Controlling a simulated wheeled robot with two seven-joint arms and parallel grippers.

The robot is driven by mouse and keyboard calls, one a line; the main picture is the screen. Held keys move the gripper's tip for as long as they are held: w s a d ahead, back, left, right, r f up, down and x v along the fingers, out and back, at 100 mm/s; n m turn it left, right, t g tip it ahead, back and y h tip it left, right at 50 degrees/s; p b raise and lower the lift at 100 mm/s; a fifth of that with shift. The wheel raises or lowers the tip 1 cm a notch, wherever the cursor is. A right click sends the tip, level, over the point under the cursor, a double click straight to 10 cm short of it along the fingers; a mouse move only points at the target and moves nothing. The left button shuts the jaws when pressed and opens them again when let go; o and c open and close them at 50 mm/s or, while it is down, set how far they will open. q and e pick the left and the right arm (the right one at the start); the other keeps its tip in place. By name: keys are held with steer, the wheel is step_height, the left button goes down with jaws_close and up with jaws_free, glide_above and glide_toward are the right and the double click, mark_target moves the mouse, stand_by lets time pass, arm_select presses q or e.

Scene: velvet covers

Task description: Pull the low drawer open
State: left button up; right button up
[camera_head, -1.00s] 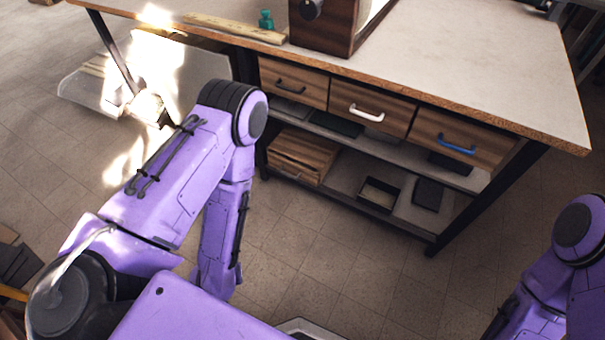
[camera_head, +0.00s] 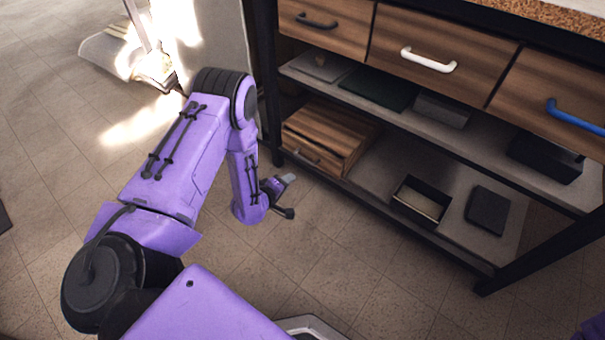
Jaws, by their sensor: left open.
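The low drawer is in a small wooden box (camera_head: 332,128) on the bottom shelf, at the shelf's left end. Its front (camera_head: 313,154) faces me and looks shut, with a small dark handle (camera_head: 304,153). My left gripper (camera_head: 290,196) is at the end of the purple arm, in front of and below the drawer, apart from it. Its fingers are spread open with nothing between them. My right gripper is not in view; only a sliver of purple shows at the bottom right corner.
Three upper drawers have a black handle (camera_head: 316,20), a white handle (camera_head: 428,60) and a blue handle (camera_head: 578,118). The bottom shelf also holds an open dark tray (camera_head: 421,201) and a dark box (camera_head: 487,211). Black table legs stand at both sides. The floor (camera_head: 340,250) in front is clear.

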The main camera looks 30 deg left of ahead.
mark_target(304, 160)
arm_select(q)
steer(key=w+a+f+n+t+h+b, duration=0.2)
steer(key=w+a+f+t+b, duration=0.1)
steer(key=w+a+f+b, duration=0.55)
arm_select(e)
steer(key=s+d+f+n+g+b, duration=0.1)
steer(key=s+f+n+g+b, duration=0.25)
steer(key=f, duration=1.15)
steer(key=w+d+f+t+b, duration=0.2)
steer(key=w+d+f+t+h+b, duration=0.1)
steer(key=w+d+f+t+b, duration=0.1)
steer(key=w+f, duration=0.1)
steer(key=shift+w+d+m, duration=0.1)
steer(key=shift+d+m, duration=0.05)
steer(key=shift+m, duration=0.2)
arm_select(q)
steer(key=x, duration=0.3)
steer(key=d+x, duration=0.1)
steer(key=x, duration=0.2)
steer(key=d+r+x, duration=0.1)
steer(key=x, duration=0.2)
steer(key=shift+w+f, duration=0.15)
steer(key=shift+w, duration=0.25)
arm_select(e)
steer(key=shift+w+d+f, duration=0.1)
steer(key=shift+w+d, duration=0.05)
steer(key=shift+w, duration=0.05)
arm_select(q)
jaws_close()
